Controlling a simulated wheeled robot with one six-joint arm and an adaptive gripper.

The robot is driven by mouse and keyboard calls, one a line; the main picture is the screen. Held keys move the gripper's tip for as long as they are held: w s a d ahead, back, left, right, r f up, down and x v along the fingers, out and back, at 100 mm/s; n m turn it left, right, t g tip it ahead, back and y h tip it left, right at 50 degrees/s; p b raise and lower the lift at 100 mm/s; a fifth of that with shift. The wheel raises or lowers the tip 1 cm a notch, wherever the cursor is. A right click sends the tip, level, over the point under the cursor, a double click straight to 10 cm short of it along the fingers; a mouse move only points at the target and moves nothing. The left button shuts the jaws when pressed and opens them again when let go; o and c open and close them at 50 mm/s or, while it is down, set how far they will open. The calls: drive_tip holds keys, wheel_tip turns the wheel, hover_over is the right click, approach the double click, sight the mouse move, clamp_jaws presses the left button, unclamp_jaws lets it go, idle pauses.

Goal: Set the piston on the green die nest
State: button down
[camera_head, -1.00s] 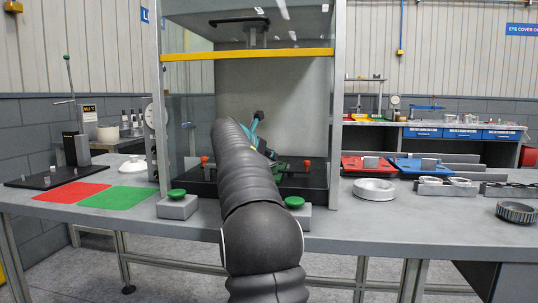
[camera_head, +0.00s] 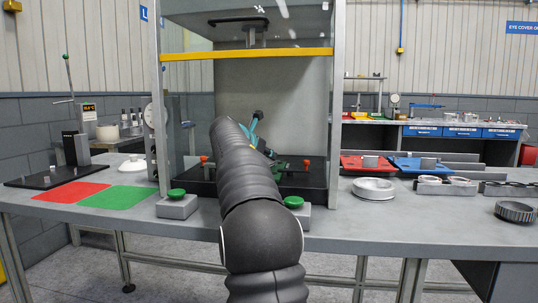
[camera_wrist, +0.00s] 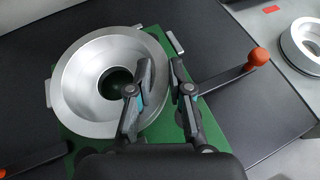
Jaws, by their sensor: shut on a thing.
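The piston is a silver ring with a sloped inner face and a dark centre hole (camera_wrist: 78,97) in the wrist view. My gripper (camera_wrist: 163,78) is shut on its right wall, one finger inside the ring and one outside. The green die nest (camera_wrist: 158,133) lies under the piston and shows around its edges. Whether the piston rests on it or hangs just above, I cannot tell. In the head view my arm hides the piston, and only a little of the green nest (camera_head: 296,163) shows; my gripper (camera_head: 257,134) shows partly behind the arm.
The nest stands on a black press bed (camera_head: 318,184), between frame posts under a yellow bar (camera_head: 250,54). An orange-tipped handle (camera_wrist: 232,73) reaches beside the nest. Green buttons (camera_head: 177,194) stand in front. Another silver ring (camera_head: 374,189) lies right, outside the press.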

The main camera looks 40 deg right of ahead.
drive_tip(key=shift+w+a+f, duration=0.15)
drive_tip(key=shift+w+f, duration=0.05)
drive_tip(key=shift+f, duration=0.8)
drive_tip(key=c, duration=1)
unclamp_jaws()
drive_tip(key=shift+f, duration=0.1)
drive_tip(key=shift+w+r, duration=0.15)
drive_tip(key=shift+r, duration=1)
wheel_tip(320, 180, up, 2)
drive_tip(key=shift+r, duration=2.3)
drive_tip(key=shift+s+r, duration=0.2)
drive_tip(key=shift+r, duration=0.3)
